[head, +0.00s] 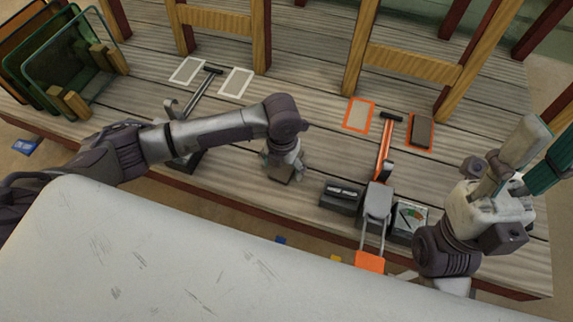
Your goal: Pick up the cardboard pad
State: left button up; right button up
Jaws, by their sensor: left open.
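My left arm reaches in from the left over the wooden table. Its gripper (284,168) points down, open, near the middle of the table. A small brown flat piece (280,176), which looks like the cardboard pad, lies at the fingertips and is partly hidden by them. I cannot tell whether the fingers touch it. My right arm stands at the right edge, with pale and dark parts around the gripper (490,200); its finger state is unclear.
A rack of glass panes (70,62) stands at the far left. Orange-framed spots (359,101) and a dark pad (421,132) lie right of centre, beside an orange-handled tool (383,152). A black box (341,197) stands near the front.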

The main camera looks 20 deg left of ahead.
pick_arm(q)
jog(key=c, duration=0.9)
jog(key=shift+r, duration=0.1)
